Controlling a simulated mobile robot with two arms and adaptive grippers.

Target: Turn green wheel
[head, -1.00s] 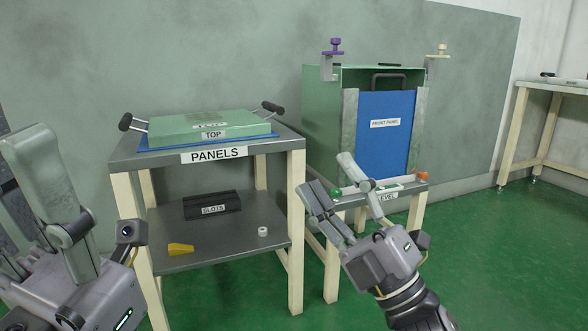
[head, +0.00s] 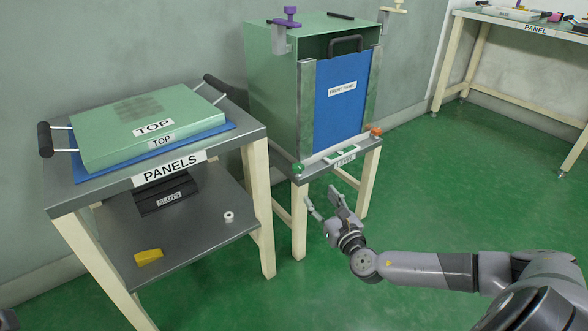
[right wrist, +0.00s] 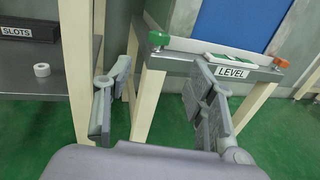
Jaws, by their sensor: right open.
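The green wheel (head: 298,169) is a small round knob at the left front corner of the stand with the LEVEL label (head: 345,160). In the right wrist view the green wheel (right wrist: 158,39) is beyond and above the gap between my fingers. My right gripper (head: 323,203) is open and empty, in front of and below the stand's front edge, apart from the wheel. Its two fingers (right wrist: 160,78) are spread in the right wrist view.
An orange wheel (head: 376,132) is at the stand's right corner. A green box with a blue front panel (head: 340,100) stands behind. The PANELS table (head: 252,137) is on the left, with a yellow wedge (head: 149,257) on its lower shelf. Green floor is free on the right.

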